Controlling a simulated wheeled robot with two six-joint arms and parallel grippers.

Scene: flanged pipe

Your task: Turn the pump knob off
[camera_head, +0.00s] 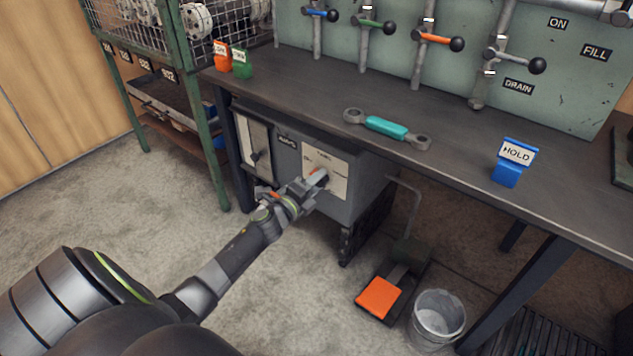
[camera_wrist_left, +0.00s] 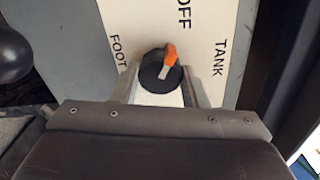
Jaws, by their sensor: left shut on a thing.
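The pump unit (camera_head: 367,188) is a grey cabinet under the workbench with a pale label plate on its front. My left gripper (camera_head: 318,180) reaches in from the lower left and is at this plate. In the left wrist view the knob (camera_wrist_left: 155,84) is round and black with an orange and white pointer. The fingers of my left gripper (camera_wrist_left: 160,92) are shut on the knob, one on each side. The plate reads FOOT, OFF and TANK. The orange tip (camera_wrist_left: 170,53) points roughly toward OFF. My right gripper is not in view.
A foot pedal (camera_head: 379,298) with an orange plate and a metal bucket (camera_head: 437,318) stand on the floor at right. A wire cage rack (camera_head: 193,100) stands at left.

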